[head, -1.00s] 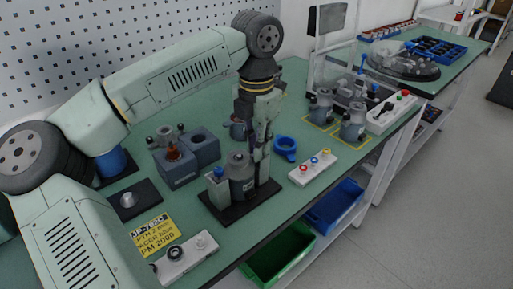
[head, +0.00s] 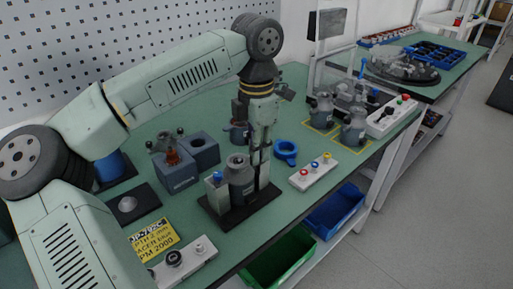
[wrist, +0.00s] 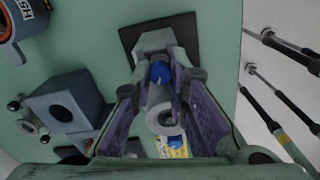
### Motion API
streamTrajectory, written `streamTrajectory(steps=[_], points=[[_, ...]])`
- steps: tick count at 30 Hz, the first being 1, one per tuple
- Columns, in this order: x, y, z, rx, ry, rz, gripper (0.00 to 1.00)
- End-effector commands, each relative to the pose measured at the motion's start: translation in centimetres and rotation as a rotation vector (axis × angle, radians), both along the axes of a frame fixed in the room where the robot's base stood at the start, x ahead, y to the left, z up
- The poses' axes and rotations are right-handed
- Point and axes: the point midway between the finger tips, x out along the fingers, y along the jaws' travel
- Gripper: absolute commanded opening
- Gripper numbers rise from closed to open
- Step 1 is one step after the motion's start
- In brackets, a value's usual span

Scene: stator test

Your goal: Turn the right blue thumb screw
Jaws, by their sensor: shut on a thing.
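The grey stator (head: 239,182) stands upright on a black base plate (head: 218,219) between two light posts. The left blue thumb screw (head: 218,176) tops the left post and also shows lower in the wrist view (wrist: 175,142). The right blue thumb screw (wrist: 160,72) sits between my fingertips in the wrist view; in the head view my gripper hides it. My gripper (head: 259,153) points down over the right post (head: 264,175) and is shut on that screw. In the wrist view the stator's ring-shaped top (wrist: 163,112) lies between the fingers.
A blue ring part (head: 286,150) and a button box (head: 315,171) lie to the right. A grey block with a hole (head: 202,152) and a cup (head: 239,132) stand behind. Green (head: 278,262) and blue (head: 336,210) bins sit below the table's front edge.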

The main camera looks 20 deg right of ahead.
Motion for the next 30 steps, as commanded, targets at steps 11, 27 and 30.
streamTrajectory(steps=[11,27,30], points=[[-0.1,0.0,0.0,0.000,0.001,0.000,0.31],[0.1,0.0,1.5,0.001,-0.002,0.003,0.36],[0.0,-0.1,3.4,-0.001,-0.002,0.003,0.36]])
